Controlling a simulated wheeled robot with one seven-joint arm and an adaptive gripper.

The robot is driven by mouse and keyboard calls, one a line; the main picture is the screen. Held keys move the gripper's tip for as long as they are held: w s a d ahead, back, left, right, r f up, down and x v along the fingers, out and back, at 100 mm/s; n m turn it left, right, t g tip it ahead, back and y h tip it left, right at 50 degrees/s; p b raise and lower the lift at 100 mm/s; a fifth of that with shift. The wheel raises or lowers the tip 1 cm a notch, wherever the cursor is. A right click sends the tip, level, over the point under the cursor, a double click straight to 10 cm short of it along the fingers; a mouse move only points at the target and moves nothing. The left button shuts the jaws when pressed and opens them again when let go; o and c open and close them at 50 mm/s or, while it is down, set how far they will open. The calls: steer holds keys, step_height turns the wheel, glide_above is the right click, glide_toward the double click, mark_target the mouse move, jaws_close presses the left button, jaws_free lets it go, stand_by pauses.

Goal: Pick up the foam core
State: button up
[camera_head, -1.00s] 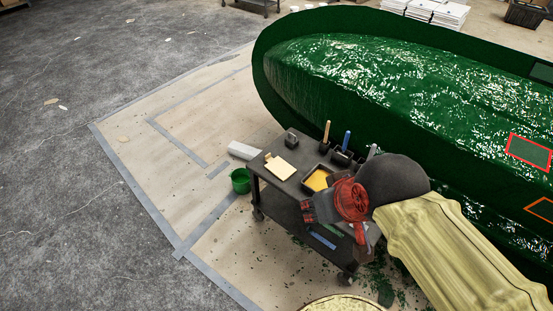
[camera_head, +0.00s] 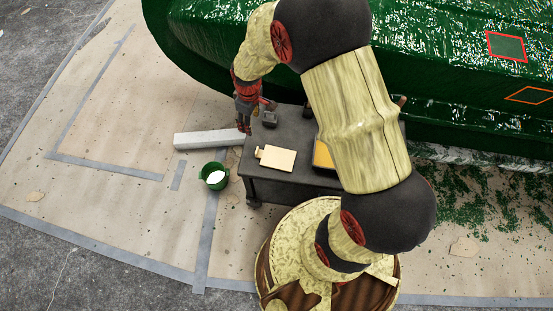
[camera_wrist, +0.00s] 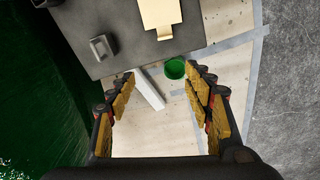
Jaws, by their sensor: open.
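A long white block (camera_head: 205,140), which looks like the foam core, lies on the floor sheet beside the left end of the dark cart. In the wrist view the block (camera_wrist: 149,90) shows slanting between the fingertips, closer to the left finger and further off than they are. My gripper (camera_head: 246,120) is over the right end of the block in the head view. In the wrist view my gripper (camera_wrist: 163,85) is open, its two yellow-padded fingers wide apart with nothing held. I cannot tell its exact height above the block.
The dark cart (camera_head: 290,130) carries a cream board (camera_head: 277,158) and a small dark block (camera_head: 270,119). A green bucket (camera_head: 214,176) stands on the floor just below the foam core. The green hull mould (camera_head: 430,90) is behind. Floor to the left is clear.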

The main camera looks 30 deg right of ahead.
steer(key=f, duration=0.5)
steer(key=f+n, duration=0.1)
steer(key=f, duration=0.5)
steer(key=s+f+n+g, duration=0.1)
steer(key=f, duration=0.5)
steer(key=shift+b, duration=0.4)
steer(key=f, duration=0.2)
steer(key=f+b, duration=0.2)
steer(key=f, duration=0.1)
steer(key=shift+w+d+f, duration=0.1)
steer(key=shift+w+f, duration=0.2)
steer(key=shift+f, duration=0.05)
steer(key=shift+r, duration=0.1)
steer(key=shift+c, duration=0.7)
steer(key=c, duration=1.1)
